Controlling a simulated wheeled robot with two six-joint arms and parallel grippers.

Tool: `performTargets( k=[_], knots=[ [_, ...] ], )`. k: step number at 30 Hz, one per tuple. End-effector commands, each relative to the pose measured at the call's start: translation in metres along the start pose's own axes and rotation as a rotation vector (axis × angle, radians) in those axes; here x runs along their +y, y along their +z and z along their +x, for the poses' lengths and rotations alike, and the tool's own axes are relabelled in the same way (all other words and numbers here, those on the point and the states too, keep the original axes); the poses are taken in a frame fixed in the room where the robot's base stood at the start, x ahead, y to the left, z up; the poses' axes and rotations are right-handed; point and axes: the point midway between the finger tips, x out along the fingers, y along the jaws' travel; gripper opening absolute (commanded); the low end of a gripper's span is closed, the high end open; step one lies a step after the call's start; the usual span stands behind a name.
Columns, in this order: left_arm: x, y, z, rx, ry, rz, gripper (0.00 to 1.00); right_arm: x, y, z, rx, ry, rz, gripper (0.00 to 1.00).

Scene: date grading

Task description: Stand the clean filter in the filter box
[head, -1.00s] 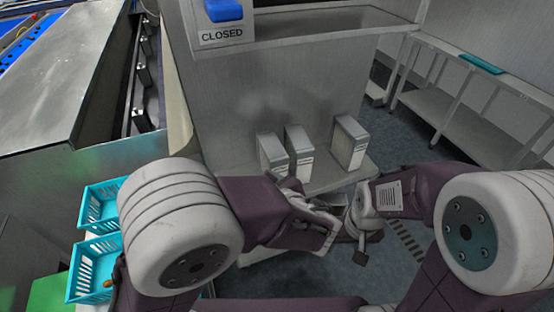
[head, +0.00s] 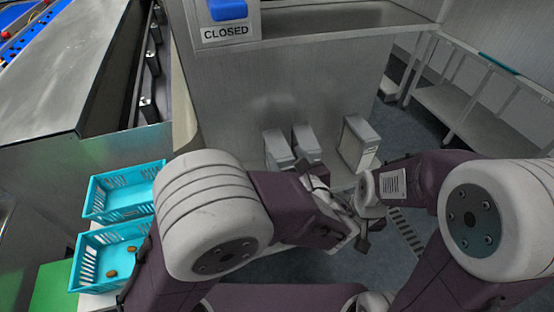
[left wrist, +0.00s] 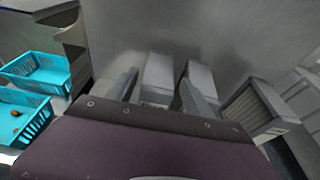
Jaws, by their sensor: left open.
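Three grey, box-shaped filters stand upright on a low ledge in the head view: a left one (head: 278,147), a middle one (head: 306,140) close beside it, and a right one (head: 359,142) set apart. I cannot tell which is clean, and no filter box is clearly identifiable. The left wrist view shows the left filter (left wrist: 158,75), the middle one (left wrist: 201,77) and the right one (left wrist: 252,107) with a ribbed face. My left gripper (head: 314,182) is open and empty in front of the left pair; its fingers (left wrist: 160,88) point towards them. My right gripper (head: 362,222) is partly hidden, its jaws unclear.
A steel cabinet (head: 290,80) with a CLOSED label (head: 226,31) and blue handle (head: 228,9) rises behind the filters. Two turquoise baskets (head: 122,192) (head: 88,235) stand at left, the nearer holding dates. A steel bench (head: 470,110) is at right. Grey floor lies between.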

Motion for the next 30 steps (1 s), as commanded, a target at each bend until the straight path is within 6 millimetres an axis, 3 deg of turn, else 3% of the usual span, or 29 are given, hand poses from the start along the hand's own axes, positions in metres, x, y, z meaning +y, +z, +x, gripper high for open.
performTargets(
  k=[3, 8, 16, 24, 26, 30],
  knots=[
    [0.001, 0.002, 0.016, 0.001, 0.004, 0.0, 0.6, 0.0, -0.001, -0.006, 0.0, 0.0, 0.0, 0.58],
    [0.001, 0.0, 0.022, 0.001, 0.002, 0.0, 0.6, 0.0, -0.001, -0.007, 0.0, 0.0, 0.0, 0.58],
    [0.003, -0.001, 0.066, 0.002, 0.005, 0.0, 0.6, -0.001, -0.003, -0.025, 0.0, 0.0, 0.0, 0.58],
    [0.002, -0.003, 0.072, 0.001, 0.001, -0.002, 0.6, -0.001, -0.003, -0.024, 0.0, 0.0, 0.0, 0.58],
    [0.002, -0.003, 0.072, 0.001, 0.001, -0.001, 0.46, -0.001, -0.003, -0.024, 0.0, 0.0, 0.0, 0.58],
    [0.002, -0.003, 0.072, 0.001, 0.001, -0.001, 0.07, 0.0, -0.003, -0.024, 0.0, 0.0, 0.0, 0.58]
  ],
)
